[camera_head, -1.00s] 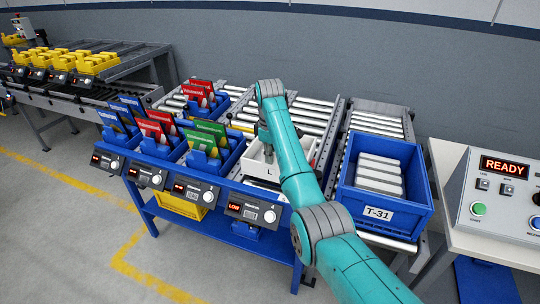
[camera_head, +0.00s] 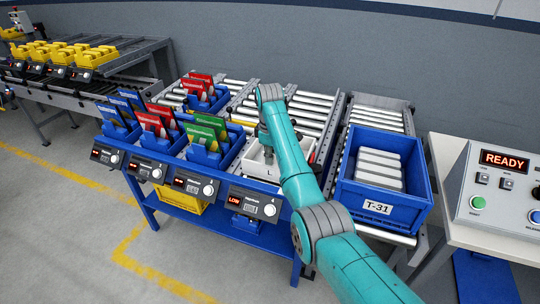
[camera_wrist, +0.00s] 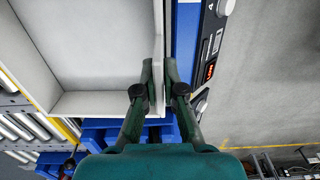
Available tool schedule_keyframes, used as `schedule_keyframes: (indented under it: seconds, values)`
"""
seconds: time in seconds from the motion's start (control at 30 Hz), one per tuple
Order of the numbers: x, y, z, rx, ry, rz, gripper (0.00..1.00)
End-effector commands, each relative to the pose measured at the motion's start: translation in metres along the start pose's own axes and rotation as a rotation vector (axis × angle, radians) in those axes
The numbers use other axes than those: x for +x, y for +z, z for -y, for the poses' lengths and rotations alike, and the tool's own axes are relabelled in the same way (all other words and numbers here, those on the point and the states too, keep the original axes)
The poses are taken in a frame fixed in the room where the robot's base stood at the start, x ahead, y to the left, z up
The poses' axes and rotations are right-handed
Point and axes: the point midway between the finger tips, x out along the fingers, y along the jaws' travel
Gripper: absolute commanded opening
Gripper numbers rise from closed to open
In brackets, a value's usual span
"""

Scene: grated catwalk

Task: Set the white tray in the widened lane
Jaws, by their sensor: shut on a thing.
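The white tray (camera_head: 254,168) is at the front end of a roller lane, between the blue bin with green cards (camera_head: 206,140) and the large blue crate. My gripper (camera_head: 267,153) is at the tray, partly covered by my teal arm. In the wrist view my gripper (camera_wrist: 159,82) is shut on one wall of the white tray (camera_wrist: 100,45), a finger on each side. The tray's inside looks empty there. The right part of the tray is hidden by my arm in the head view. Whether its underside touches the lane, I cannot tell.
The blue crate (camera_head: 421,207) marked T-31, holding several white items, stands close on the right. The control panel (camera_head: 505,190) reads READY. Blue bins with cards line the left, with display modules (camera_head: 253,203) along the front. Bare rollers (camera_head: 312,110) lie behind the tray.

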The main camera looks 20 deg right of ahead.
Motion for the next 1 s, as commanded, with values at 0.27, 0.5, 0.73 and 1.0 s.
schedule_keyframes:
  seconds: [0.27, 0.5, 0.73, 1.0]
  values:
    - [0.0094, -0.0001, 0.0, 0.0, 0.001, -0.001, 0.0]
    - [0.0091, 0.0, 0.0001, 0.0, 0.001, 0.0, 0.28]
    - [0.0093, 0.0, 0.0002, 0.0, 0.0, 0.0, 0.37]
    - [0.0097, 0.0001, 0.0004, 0.0, -0.001, 0.0, 0.58]
